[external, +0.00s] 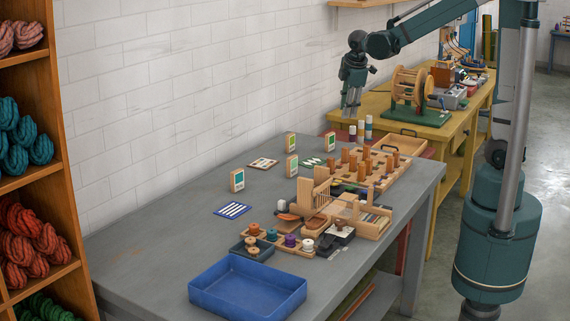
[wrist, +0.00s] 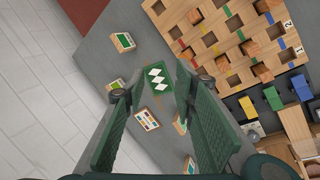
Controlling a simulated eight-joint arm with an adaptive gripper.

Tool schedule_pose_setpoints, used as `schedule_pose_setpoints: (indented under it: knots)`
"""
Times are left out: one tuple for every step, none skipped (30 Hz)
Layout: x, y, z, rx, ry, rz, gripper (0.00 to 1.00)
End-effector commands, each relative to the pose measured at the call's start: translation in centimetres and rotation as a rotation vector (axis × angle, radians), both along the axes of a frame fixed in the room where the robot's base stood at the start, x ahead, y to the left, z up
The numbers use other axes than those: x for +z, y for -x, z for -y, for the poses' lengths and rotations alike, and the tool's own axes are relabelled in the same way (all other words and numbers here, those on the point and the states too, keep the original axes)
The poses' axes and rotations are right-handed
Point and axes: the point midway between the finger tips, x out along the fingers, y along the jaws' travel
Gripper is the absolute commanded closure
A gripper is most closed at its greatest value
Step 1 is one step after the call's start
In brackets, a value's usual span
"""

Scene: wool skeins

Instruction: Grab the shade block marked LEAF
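Several small wooden shade blocks with green or yellow-green faces stand on the grey table. In the external view they are a front-left block (external: 237,181), a middle block (external: 291,167), a back-left block (external: 291,141) and a back-right block (external: 330,142). The wrist view shows a far block (wrist: 123,42), a block by the left finger (wrist: 115,85), one partly behind the right finger (wrist: 180,124) and one lower down (wrist: 189,166). Their lettering is too small to read, so I cannot tell which is LEAF. My gripper (external: 351,112) is open and empty above the table's back; its fingers (wrist: 158,88) also show in the wrist view.
A green card with white diamonds (wrist: 160,92) lies below the fingers. A colour-square card (wrist: 146,120) lies beside it. A wooden peg board (external: 385,180) stands to the right. A blue tray (external: 248,299) is at the front. The table's left part is clear; a white wall runs behind.

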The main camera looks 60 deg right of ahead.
Motion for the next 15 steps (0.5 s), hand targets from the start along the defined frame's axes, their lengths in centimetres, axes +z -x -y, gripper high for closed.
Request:
schedule_pose_setpoints:
  knots:
    - [-0.1,-0.8,0.4,0.016,0.01,-0.014,0.72]
    - [-0.3,-1.2,0.6,0.027,0.016,-0.023,0.72]
    - [-0.5,-1.7,0.9,0.043,0.025,-0.035,0.72]
    - [-0.7,-2.1,1.2,0.054,0.032,-0.045,0.72]
    - [-0.9,-2.4,1.4,0.066,0.039,-0.055,0.72]
    - [-1.1,-2.9,1.8,0.08,0.048,-0.068,0.72]
    - [-1.4,-3.3,2.0,0.092,0.054,-0.077,0.72]
    - [-1.6,-3.6,2.3,0.103,0.06,-0.086,0.72]
    - [-1.8,-4.1,2.6,0.119,0.067,-0.099,0.72]
    - [-2.1,-4.5,2.8,0.129,0.073,-0.11,0.72]
    - [-2.3,-4.8,3.0,0.141,0.079,-0.12,0.72]
    - [-2.6,-5.3,3.4,0.157,0.087,-0.133,0.72]
    - [-2.9,-5.6,3.6,0.168,0.093,-0.142,0.72]
    - [-3.1,-6.0,3.9,0.18,0.098,-0.152,0.72]
    - [-3.4,-6.4,4.2,0.194,0.105,-0.166,0.72]
